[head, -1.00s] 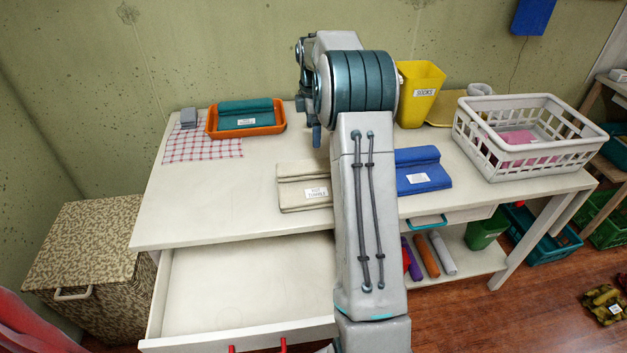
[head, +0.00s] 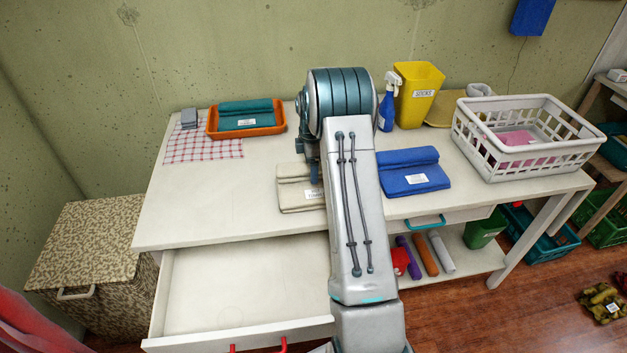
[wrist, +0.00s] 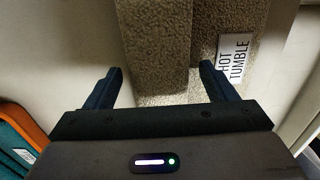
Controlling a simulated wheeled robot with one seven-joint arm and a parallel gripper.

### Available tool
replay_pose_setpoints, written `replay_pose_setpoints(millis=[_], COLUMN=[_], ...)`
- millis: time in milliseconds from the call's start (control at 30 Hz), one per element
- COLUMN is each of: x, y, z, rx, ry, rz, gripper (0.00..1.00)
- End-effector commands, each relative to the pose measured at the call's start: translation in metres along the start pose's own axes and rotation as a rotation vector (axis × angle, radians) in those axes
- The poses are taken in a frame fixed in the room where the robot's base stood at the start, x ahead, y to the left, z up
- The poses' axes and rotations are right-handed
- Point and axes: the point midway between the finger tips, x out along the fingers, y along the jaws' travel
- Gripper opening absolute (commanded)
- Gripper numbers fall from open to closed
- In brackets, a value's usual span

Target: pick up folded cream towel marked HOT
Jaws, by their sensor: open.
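The folded cream towel (head: 297,190) lies on the white table, left of the blue towel and partly hidden behind my arm in the head view. In the wrist view the towel (wrist: 158,45) fills the upper middle, with a white label reading HOT TUMBLE (wrist: 234,56) on its right side. My gripper (wrist: 160,80) is open above the towel, its two dark fingers apart with cream cloth showing between and beyond them. Nothing is held. In the head view my fingers are mostly hidden by the arm; I cannot tell the exact height over the towel.
A folded blue towel (head: 412,182) lies just right of my arm. An orange tray (head: 283,127) with teal towels, a spray bottle (head: 387,105), a yellow bin (head: 430,98) and a white basket (head: 470,150) stand further back. An open drawer (head: 190,325) juts out in front.

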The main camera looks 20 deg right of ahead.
Motion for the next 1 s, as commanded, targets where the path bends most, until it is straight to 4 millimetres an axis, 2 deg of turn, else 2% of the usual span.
replay_pose_setpoints(millis=[200,400,767,867,1000], x=[0.001,0.001,-0.003,-0.010,-0.034], y=[0.000,0.000,0.000,0.001,0.001], z=[0.000,0.000,0.000,0.000,0.000], rx=[0.000,0.000,0.000,0.000,0.000], ry=[0.000,0.000,0.000,0.001,0.001], rz=[0.000,0.000,0.002,0.002,0.006], gripper=[0.78,0.24,0.24,0.24,0.24])
